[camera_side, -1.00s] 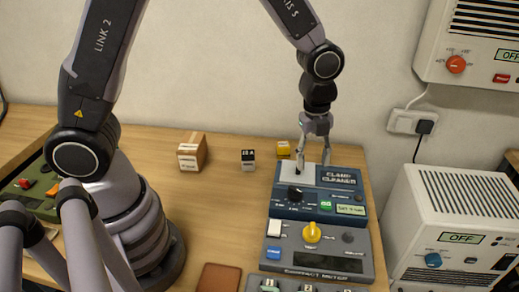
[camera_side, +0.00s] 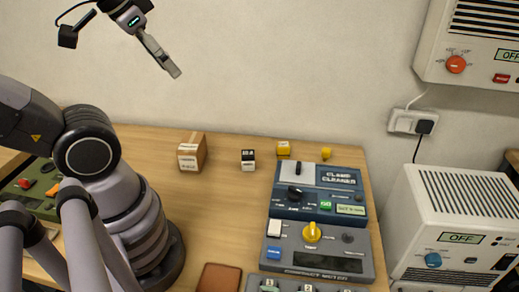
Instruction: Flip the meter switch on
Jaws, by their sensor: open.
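The contact meter (camera_side: 287,259) is a grey box at the front right of the table. It has a white rocker switch (camera_side: 274,229) at its upper left, a blue button (camera_side: 274,252) below that, a yellow knob (camera_side: 312,232) in the middle and a dark, blank display (camera_side: 327,262). I cannot tell the switch's position for certain. My gripper (camera_side: 174,72) is high at the upper left, in front of the wall, well away from the meter. It is seen edge-on and holds nothing visible.
The clamp cleaner (camera_side: 318,192) stands directly behind the meter. A cardboard box (camera_side: 191,152), a small black-and-white box (camera_side: 248,160) and two yellow blocks (camera_side: 283,149) (camera_side: 326,153) stand at the back. A brown pad (camera_side: 219,278) lies at the front. The table's middle is clear.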

